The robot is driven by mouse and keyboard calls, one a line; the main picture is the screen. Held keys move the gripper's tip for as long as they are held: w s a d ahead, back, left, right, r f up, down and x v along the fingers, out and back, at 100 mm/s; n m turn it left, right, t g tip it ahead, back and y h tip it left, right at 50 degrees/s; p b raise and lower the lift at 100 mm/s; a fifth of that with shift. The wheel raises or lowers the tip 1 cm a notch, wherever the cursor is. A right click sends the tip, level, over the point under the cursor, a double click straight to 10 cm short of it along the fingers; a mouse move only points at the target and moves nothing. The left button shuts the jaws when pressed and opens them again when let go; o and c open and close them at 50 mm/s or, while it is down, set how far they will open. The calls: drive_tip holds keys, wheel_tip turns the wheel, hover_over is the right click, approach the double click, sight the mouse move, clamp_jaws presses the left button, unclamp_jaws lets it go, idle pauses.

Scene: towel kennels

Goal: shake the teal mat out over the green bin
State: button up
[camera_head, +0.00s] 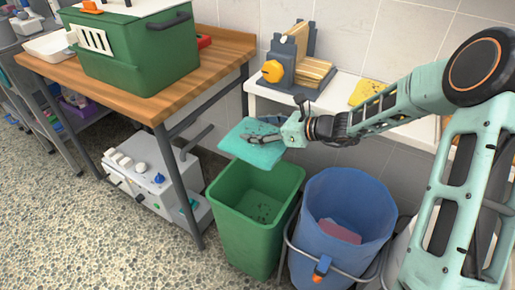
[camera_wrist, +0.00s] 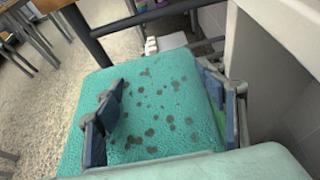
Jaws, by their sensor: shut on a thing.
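The teal mat (camera_head: 240,150) is held out flat above the back part of the green bin (camera_head: 240,232). Dark spots dot the mat's upper face, and they show clearly in the wrist view (camera_wrist: 150,80). My gripper (camera_head: 254,139) is shut on the mat at its right side, with the mat between its blue-padded fingers in the wrist view (camera_wrist: 165,88). The green bin stands open on the floor with some dark specks inside. The mat hides part of its back rim.
A blue bucket (camera_head: 345,200) with a reddish item inside stands right of the bin. A wooden table (camera_head: 165,98) with a green box (camera_head: 140,55) stands to the left. A white shelf (camera_head: 262,92) runs along the wall behind. The speckled floor is clear at front left.

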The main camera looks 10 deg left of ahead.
wheel_tip(320, 180, up, 4)
drive_tip(key=shift+s+f, duration=0.15)
drive_tip(key=shift+f, duration=0.1)
wheel_tip(320, 180, down, 6)
drive_tip(key=shift+f, duration=0.15)
drive_tip(key=shift+w, duration=0.2)
drive_tip(key=r, duration=0.6)
drive_tip(key=shift+s+r, duration=0.15)
drive_tip(key=shift+s, duration=0.05)
wheel_tip(320, 180, down, 6)
drive_tip(key=shift+f, duration=0.1)
drive_tip(key=shift+w, duration=0.2)
wheel_tip(320, 180, up, 6)
drive_tip(key=shift+s+r, duration=0.1)
drive_tip(key=shift+s, duration=0.05)
wheel_tip(320, 180, down, 7)
drive_tip(key=shift+r, duration=0.35)
drive_tip(key=shift+d, duration=0.1)
